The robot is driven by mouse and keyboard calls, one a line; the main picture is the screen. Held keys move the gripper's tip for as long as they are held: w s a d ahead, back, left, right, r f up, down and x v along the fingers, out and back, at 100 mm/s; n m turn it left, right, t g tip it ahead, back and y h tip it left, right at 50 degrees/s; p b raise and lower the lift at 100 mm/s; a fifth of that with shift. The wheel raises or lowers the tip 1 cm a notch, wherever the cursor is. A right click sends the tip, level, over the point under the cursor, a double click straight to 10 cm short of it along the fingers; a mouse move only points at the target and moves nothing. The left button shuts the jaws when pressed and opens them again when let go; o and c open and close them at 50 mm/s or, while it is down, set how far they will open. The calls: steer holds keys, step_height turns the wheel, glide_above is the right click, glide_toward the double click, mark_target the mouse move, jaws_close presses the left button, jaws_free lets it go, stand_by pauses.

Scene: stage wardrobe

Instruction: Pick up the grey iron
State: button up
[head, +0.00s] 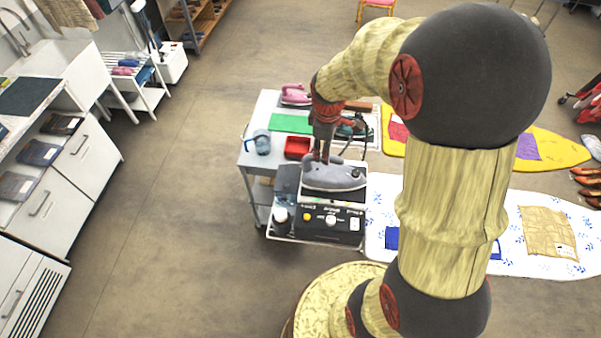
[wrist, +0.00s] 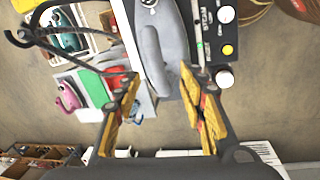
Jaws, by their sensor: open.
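The grey iron (head: 335,176) rests on top of a dark steam station with knobs (head: 326,220) on the trolley. My gripper (head: 322,157) is directly above the iron's handle, pointing down. In the wrist view the grey iron (wrist: 165,45) lies ahead of the fingers, its handle end reaching toward the space between them. My gripper (wrist: 163,100) is open there, with one yellow-padded finger on each side and nothing held. I cannot tell whether either finger touches the handle.
On the trolley (head: 247,160) are a pink iron (head: 295,94), a green mat (head: 291,123), a red tray (head: 297,147) and a blue jug (head: 262,141). A teal iron (wrist: 62,40) shows in the wrist view. Ironing boards (head: 515,222) stand to the right. Floor at left is clear.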

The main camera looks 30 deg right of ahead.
steer(key=shift+w+r+n, duration=0.2)
steer(key=shift+w+n, duration=0.1)
steer(key=shift+n, duration=0.3)
steer(key=shift+d+n, duration=0.2)
steer(key=shift+n, duration=0.1)
steer(key=shift+d+f, duration=0.1)
steer(key=shift+f, duration=0.05)
steer(key=shift+w+f, duration=0.25)
steer(key=shift+f, duration=0.9)
steer(key=f, duration=0.3)
steer(key=f+p, duration=0.1)
steer(key=f, duration=0.1)
steer(key=shift+w+d, duration=0.25)
steer(key=c, duration=0.3)
jaws_close()
